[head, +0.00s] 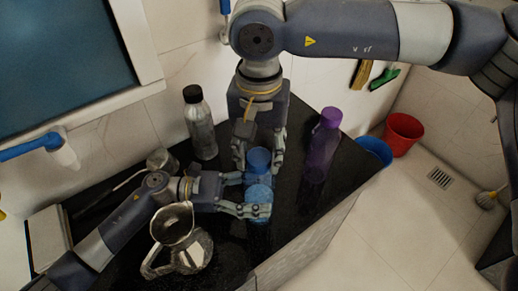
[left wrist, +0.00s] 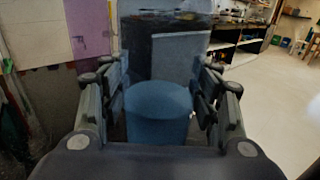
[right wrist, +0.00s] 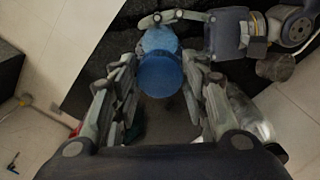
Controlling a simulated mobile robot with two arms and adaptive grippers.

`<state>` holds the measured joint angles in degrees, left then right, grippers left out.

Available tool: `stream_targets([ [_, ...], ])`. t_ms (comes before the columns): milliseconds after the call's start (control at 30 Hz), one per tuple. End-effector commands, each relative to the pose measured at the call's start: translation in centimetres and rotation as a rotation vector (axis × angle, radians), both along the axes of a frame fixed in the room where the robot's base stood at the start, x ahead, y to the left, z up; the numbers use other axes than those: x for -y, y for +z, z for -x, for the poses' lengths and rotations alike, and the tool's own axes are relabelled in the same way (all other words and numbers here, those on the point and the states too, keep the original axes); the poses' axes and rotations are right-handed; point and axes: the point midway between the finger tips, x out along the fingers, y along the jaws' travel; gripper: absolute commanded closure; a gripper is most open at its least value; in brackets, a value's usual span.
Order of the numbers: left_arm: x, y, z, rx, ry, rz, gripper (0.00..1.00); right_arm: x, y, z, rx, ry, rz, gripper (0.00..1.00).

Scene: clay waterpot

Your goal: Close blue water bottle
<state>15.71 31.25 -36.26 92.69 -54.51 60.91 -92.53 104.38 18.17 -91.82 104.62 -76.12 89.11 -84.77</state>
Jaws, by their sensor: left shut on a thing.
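The blue water bottle (head: 258,196) stands on the dark counter in the head view. My left gripper (head: 256,208) is shut on its body from the left. My right gripper (head: 259,163) points down from above, its fingers on either side of the bottle's blue upper part (head: 258,159). In the right wrist view a darker blue round piece (right wrist: 160,76) lies between my right fingers, with lighter blue behind it. I cannot tell whether these fingers press on it, or whether this piece is a seated cap. The left wrist view shows a blue cylinder (left wrist: 158,112) between the left fingers.
A purple bottle (head: 322,145) stands to the right and a clear bottle with a black cap (head: 200,124) to the left. A metal pitcher (head: 180,240) stands close to my left arm. Red (head: 403,133) and blue (head: 374,150) buckets are on the floor beyond the counter edge.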

Motion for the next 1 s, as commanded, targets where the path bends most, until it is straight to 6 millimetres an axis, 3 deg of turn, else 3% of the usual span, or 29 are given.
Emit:
stream_targets([
  [200,-0.02,-0.03,0.0,0.0,0.0,0.0,1.0,0.04,-0.03,0.01,0.0,-0.018,0.002,0.88],
  [333,-0.02,-0.03,0.0,-0.001,0.0,0.0,1.0,0.04,-0.08,0.03,-0.002,-0.138,0.002,0.88],
  [1000,-0.03,-0.03,-0.01,-0.001,0.0,0.0,1.0,0.05,-0.12,0.06,-0.002,-1.279,0.003,0.88],
])
